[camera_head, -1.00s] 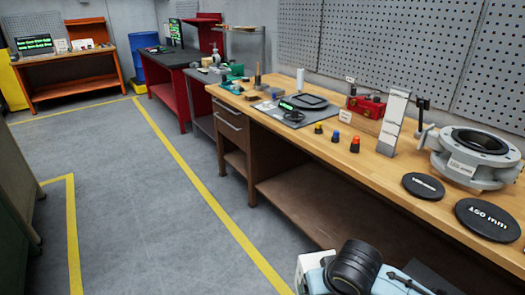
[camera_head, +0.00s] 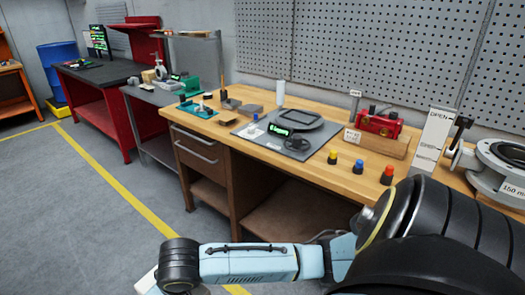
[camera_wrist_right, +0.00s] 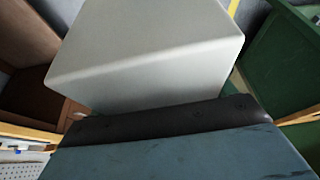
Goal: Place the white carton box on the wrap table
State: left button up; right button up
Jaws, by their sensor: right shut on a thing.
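The white carton box (camera_wrist_right: 150,50) fills the upper middle of the right wrist view, pale and plain, held against the dark edge of my right gripper (camera_wrist_right: 168,120). My right gripper is shut on it; the finger contact is mostly hidden. In the head view my right arm reaches across the bottom from the right, and a white corner, apparently the box (camera_head: 147,283), shows at its lower left end. My left gripper is not in view. I cannot tell which table is the wrap table.
A wooden workbench (camera_head: 345,165) stands ahead, with a red device (camera_head: 380,123), coloured knobs, a grey mat and a valve (camera_head: 500,165). A grey bench (camera_head: 158,115), red bench (camera_head: 98,90) and blue barrel (camera_head: 58,62) stand beyond. The floor at left is clear.

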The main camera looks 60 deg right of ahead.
aim_at(300, 117)
jog(key=z, duration=0.4)
jog(key=i, duration=1.3)
jog(key=z, duration=0.95)
